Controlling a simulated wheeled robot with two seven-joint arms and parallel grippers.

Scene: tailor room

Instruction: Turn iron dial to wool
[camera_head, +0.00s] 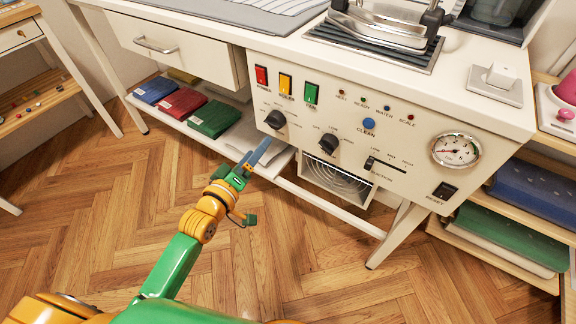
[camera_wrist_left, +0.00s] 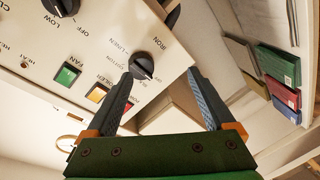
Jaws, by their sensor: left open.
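The iron dial (camera_head: 276,119) is a black round knob on the left of the cream control panel (camera_head: 400,125), with small setting labels around it. My left gripper (camera_head: 262,150) is just below and left of the dial in the head view. Its blue-grey fingers are spread and empty in the wrist view (camera_wrist_left: 160,76). The dial appears close to one fingertip, not clearly between both; contact cannot be told. Which setting it points to is unclear. My right gripper is not in view.
A second black dial (camera_head: 329,142) sits right of the iron dial. Red, yellow and green switches (camera_head: 286,84) are above. A drawer (camera_head: 180,45) and a low shelf with folded fabrics (camera_head: 214,118) are on the left. The wooden floor in front is clear.

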